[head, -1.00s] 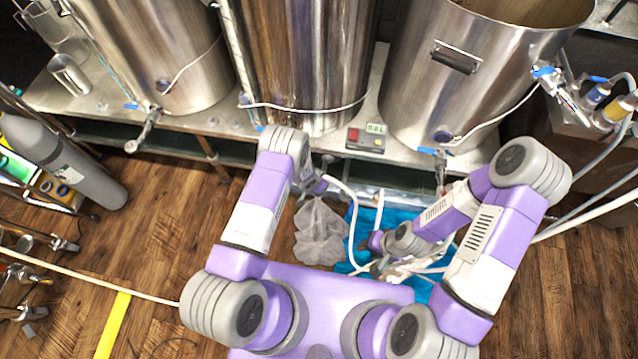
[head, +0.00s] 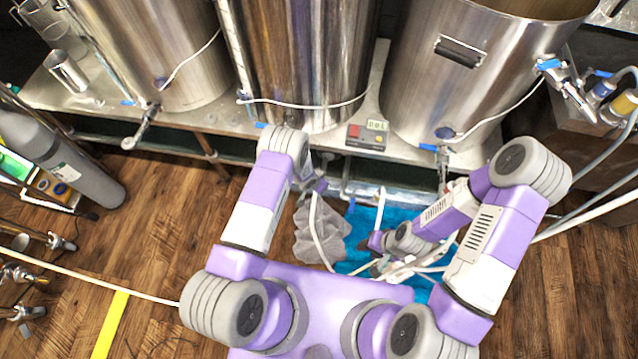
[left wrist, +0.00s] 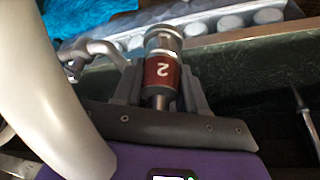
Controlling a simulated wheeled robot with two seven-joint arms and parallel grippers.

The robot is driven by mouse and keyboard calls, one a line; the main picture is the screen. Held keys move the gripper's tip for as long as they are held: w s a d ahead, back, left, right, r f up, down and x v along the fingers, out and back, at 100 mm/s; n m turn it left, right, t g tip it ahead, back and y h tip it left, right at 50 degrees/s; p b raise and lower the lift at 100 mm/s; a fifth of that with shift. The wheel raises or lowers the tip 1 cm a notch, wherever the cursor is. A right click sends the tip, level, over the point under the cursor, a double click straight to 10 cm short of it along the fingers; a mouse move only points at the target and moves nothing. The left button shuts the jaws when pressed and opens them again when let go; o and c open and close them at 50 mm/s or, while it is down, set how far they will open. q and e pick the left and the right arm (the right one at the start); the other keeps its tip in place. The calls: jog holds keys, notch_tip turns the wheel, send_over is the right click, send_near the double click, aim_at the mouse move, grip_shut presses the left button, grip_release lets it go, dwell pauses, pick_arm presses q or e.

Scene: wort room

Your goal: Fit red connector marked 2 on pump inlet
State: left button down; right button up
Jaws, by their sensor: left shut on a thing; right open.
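The red connector marked 2 (left wrist: 162,72) is a metal fitting with a red band. It is between the two fingers of my left gripper (left wrist: 160,85), which is shut on it. In the head view my left gripper (head: 318,186) is small and partly hidden by its arm, below the middle kettle, and the connector cannot be made out there. My right gripper (head: 378,266) is open, low over the blue cloth among pale hoses, and its fingers are hard to make out. I cannot pick out the pump inlet with certainty in either view.
Steel kettles stand on the bench (head: 225,122); a small display box (head: 367,136) sits at its front edge. A grey cloth (head: 318,235) and a blue cloth (head: 408,222) lie below. A curved metal pipe (left wrist: 98,48) is left of the connector. A pale hose (left wrist: 52,95) crosses close by.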

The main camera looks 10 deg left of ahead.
pick_arm(q)
jog(key=shift+f, duration=0.15)
jog(key=c, duration=0.5)
grip_release()
jog(key=shift+c, duration=0.2)
jog(key=s+r+n+g+h+p, duration=0.2)
jog(key=s+r+n+p, duration=0.6)
jog(key=s+r, duration=1.5)
jog(key=shift+s+d+r+g+p, duration=0.35)
jog(key=shift+s+g+p, duration=0.1)
jog(key=shift+s+g, duration=0.45)
